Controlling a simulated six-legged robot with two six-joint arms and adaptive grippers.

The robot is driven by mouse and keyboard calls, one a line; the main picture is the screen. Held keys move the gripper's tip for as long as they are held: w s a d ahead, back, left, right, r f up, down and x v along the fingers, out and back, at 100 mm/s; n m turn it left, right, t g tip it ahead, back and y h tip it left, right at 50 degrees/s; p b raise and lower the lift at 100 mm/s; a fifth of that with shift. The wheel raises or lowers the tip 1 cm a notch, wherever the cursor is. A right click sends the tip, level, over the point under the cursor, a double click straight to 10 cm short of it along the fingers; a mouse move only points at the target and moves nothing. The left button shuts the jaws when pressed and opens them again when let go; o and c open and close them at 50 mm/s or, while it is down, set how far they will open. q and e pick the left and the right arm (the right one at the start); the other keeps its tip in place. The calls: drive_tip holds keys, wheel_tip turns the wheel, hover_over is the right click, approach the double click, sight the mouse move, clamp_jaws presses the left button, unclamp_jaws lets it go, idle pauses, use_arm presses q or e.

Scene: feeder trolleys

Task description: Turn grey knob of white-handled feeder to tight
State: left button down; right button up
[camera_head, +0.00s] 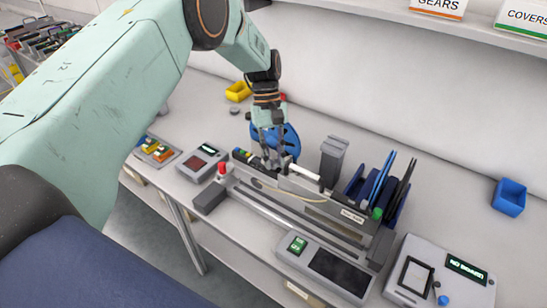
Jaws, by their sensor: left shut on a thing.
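The white-handled feeder (325,205) is a long grey unit lying on the bench, slanting from upper left to lower right. Its white handle (306,174) stands up near its left part. My left gripper (277,165) comes down from above, pointing down at the feeder just left of the handle. Its fingers are shut on what looks like the grey knob, which they mostly hide. The knob's angle cannot be read. My right gripper is not in view.
A blue reel (289,139) is behind the gripper. A red button (222,169) sits left of the feeder. A display box (325,265) is in front, with another device (440,275) at right. Blue and black tools stand in a holder (354,186). A blue bin (509,197) is far right.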

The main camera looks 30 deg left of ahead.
use_arm(q)
drive_tip(key=shift+w+m, duration=0.1)
drive_tip(key=shift+m, duration=0.3)
drive_tip(key=c, duration=1.2)
unclamp_jaws()
drive_tip(key=shift+r, duration=0.1)
drive_tip(key=v, duration=1.1)
drive_tip(key=shift+w+r, duration=0.25)
drive_tip(key=shift+r, duration=0.1)
drive_tip(key=shift+r, duration=0.1)
